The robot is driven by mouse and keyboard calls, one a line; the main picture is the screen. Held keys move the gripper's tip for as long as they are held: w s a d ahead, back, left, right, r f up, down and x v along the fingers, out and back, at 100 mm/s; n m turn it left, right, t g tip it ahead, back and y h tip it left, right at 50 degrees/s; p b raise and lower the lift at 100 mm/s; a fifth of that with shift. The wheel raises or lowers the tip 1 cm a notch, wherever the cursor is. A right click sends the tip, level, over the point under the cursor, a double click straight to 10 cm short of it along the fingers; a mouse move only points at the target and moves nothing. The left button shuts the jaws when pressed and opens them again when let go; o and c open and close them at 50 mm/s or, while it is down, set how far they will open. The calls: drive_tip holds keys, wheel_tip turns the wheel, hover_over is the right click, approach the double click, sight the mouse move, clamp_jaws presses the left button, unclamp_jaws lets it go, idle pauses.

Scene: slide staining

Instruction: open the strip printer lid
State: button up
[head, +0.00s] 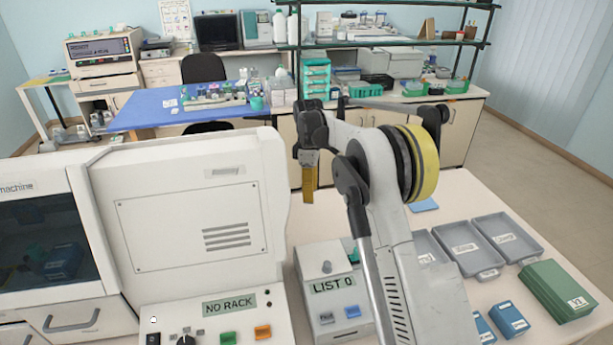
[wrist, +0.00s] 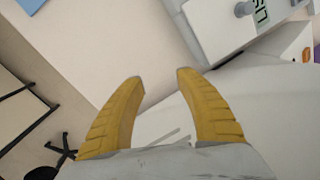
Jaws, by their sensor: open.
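A small light grey box with a "LIST 0" display (head: 333,285), which looks like the strip printer, stands on the table right of the large white machine. A round knob (head: 326,267) sits on its upper face. The lid looks shut, but its edges are not clear. My arm hides the box's right side. The box also shows at the top right of the wrist view (wrist: 215,30). My gripper (head: 309,190) points down, above and behind the box, apart from it. In the wrist view its yellow fingers (wrist: 161,76) are spread with nothing between them.
The large white machine (head: 190,215) with a "NO RACK" panel stands close on the left. Grey trays (head: 465,245), a green block (head: 558,290) and blue boxes (head: 510,318) lie on the right.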

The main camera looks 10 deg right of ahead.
drive_tip(key=shift+w+r+p, duration=0.3)
drive_tip(key=shift+w+p, duration=0.15)
drive_tip(key=shift+w, duration=0.45)
drive_tip(key=shift+w+r+p, duration=0.3)
drive_tip(key=shift+w+p, duration=0.2)
drive_tip(key=shift+w, duration=0.35)
drive_tip(key=shift+w+r+p, duration=0.3)
drive_tip(key=shift+w+p, duration=0.15)
drive_tip(key=shift+w, duration=0.45)
wheel_tip(320, 180, up, 7)
drive_tip(key=shift+w+r, duration=0.2)
drive_tip(key=shift+w, duration=0.2)
drive_tip(key=shift+r, duration=0.1)
